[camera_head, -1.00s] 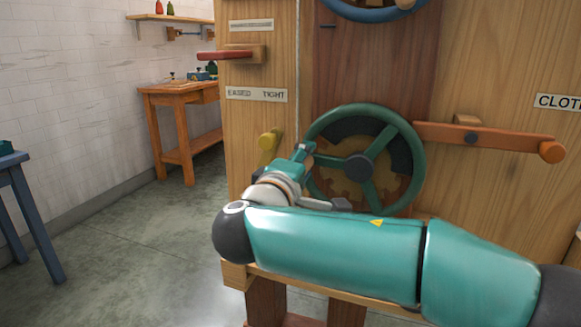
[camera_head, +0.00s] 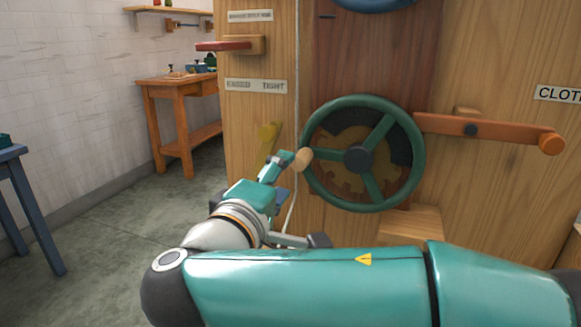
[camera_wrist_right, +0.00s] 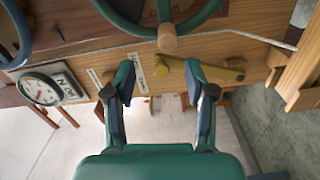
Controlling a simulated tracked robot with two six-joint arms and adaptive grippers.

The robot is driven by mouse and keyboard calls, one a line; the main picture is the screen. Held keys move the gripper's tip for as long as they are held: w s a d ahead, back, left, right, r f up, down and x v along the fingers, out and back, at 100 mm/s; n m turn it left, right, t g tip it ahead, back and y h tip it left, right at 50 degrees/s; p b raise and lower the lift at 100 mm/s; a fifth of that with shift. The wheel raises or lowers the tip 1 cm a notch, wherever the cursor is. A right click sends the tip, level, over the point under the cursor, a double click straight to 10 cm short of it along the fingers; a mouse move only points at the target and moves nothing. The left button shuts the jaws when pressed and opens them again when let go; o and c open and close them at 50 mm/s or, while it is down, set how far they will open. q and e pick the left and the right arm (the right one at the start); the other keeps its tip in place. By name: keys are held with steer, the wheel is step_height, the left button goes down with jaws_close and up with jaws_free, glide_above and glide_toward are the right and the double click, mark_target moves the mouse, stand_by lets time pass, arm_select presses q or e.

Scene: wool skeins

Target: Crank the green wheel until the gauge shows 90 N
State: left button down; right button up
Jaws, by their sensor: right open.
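The green wheel (camera_head: 363,155) stands upright on the wooden cabinet's front in the head view. Its round wooden crank knob (camera_head: 303,159) is at the rim's left. My right gripper (camera_head: 300,200) is just left of and below the knob. In the right wrist view the right gripper (camera_wrist_right: 160,82) is open and empty, with the knob (camera_wrist_right: 167,40) beyond the fingertips and apart from them. A round white gauge (camera_wrist_right: 40,90) with a red needle shows at the left there, too small and tilted to read. My left gripper is in neither view.
An orange lever (camera_head: 490,132) sticks out right of the wheel. A yellow handle (camera_head: 266,140) is beside the knob; it also shows in the wrist view (camera_wrist_right: 200,72). A red handle (camera_head: 222,46) is above. A wooden table (camera_head: 175,85) stands back left over open floor.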

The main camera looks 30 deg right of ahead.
steer(key=shift+v, duration=0.8)
